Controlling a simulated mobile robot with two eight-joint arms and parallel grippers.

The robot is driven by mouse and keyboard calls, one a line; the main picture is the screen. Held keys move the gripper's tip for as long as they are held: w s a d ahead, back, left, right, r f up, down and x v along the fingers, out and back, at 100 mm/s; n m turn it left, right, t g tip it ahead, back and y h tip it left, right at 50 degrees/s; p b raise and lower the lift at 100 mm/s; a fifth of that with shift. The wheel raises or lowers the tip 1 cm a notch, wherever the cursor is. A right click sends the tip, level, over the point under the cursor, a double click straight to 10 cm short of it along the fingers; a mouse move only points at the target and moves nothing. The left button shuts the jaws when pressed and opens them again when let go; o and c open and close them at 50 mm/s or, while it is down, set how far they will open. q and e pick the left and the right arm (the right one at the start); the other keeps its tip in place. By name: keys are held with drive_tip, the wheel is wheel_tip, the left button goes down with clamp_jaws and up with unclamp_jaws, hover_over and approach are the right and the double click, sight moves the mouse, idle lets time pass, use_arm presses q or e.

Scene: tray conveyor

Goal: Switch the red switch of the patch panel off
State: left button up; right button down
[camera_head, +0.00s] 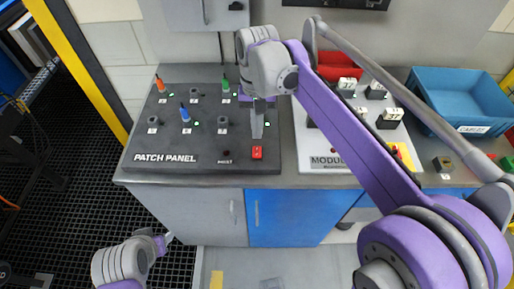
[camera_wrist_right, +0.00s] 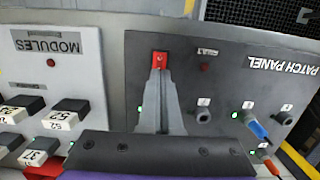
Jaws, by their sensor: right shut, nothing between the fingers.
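The grey patch panel (camera_head: 190,145) lies on the counter at left centre and shows upside down in the right wrist view (camera_wrist_right: 225,75). Its red switch (camera_head: 257,153) is at the panel's front right corner. My right gripper (camera_head: 257,136) is shut and empty, pointing down just behind the switch. In the right wrist view the shut fingertips (camera_wrist_right: 158,74) overlap the lower edge of the red switch (camera_wrist_right: 160,58); I cannot tell whether they touch it. The switch's tilt is unclear. My left gripper (camera_head: 166,239) is low at left, away from the panel; its jaw opening is unclear.
Orange, blue and green plugs (camera_head: 185,113) stand in the panel among several sockets and lit green lamps. A small dark red lamp (camera_head: 227,153) is left of the switch. The white modules board (camera_head: 330,160) lies right, with a blue bin (camera_head: 455,100) beyond.

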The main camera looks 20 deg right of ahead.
sight(257, 155)
drive_tip(key=f, duration=0.5)
drive_tip(key=s+f, duration=0.1)
drive_tip(key=f, duration=0.1)
drive_tip(key=shift+a+f, duration=0.1)
drive_tip(key=shift+f, duration=0.1)
drive_tip(key=shift+f+b, duration=0.25)
drive_tip(key=shift+b, duration=0.05)
drive_tip(key=shift+s, duration=0.1)
drive_tip(key=shift+r, duration=0.1)
drive_tip(key=shift+w, duration=0.3)
drive_tip(key=shift+w+d+r, duration=0.15)
drive_tip(key=shift+w+d, duration=0.05)
drive_tip(key=shift+w, duration=0.3)
